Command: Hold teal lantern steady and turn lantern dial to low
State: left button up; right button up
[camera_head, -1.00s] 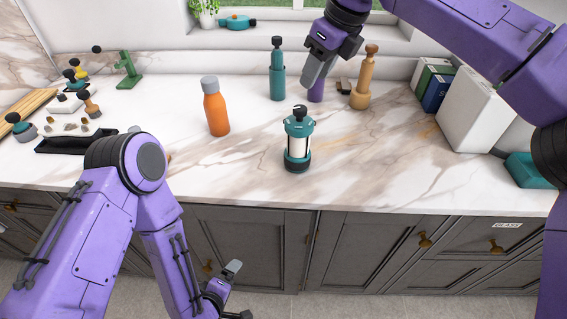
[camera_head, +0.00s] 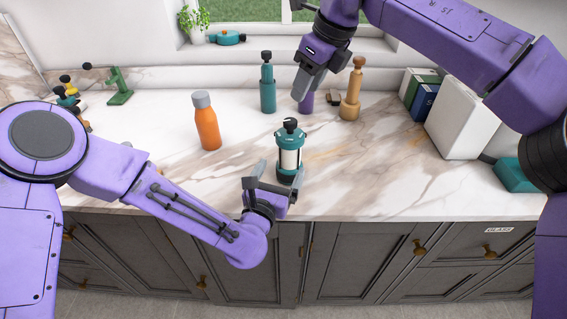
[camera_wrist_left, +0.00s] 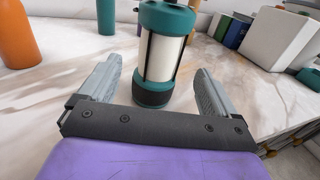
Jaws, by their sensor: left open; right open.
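The teal lantern (camera_head: 290,155) stands upright on the marble counter near its front edge, with a pale middle and a dark dial (camera_head: 290,124) on top. My left gripper (camera_head: 279,175) is open at the lantern's front, low down. In the left wrist view the lantern (camera_wrist_left: 160,60) stands ahead between the two spread fingers (camera_wrist_left: 152,88), with gaps on both sides; the dial is out of that view. My right gripper (camera_head: 304,90) is above and behind the lantern, pointing down, open and empty. It partly covers a purple item.
An orange bottle (camera_head: 207,125) stands left of the lantern. A teal bottle (camera_head: 267,85) and a wooden mill (camera_head: 351,92) stand behind. A white box (camera_head: 466,115) and books (camera_head: 423,98) are at the right. The counter right of the lantern is clear.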

aim_at(286, 160)
pick_arm(q)
jog(key=x, duration=0.7)
jog(key=shift+w+d, duration=0.15)
jog(key=shift+w, duration=0.1)
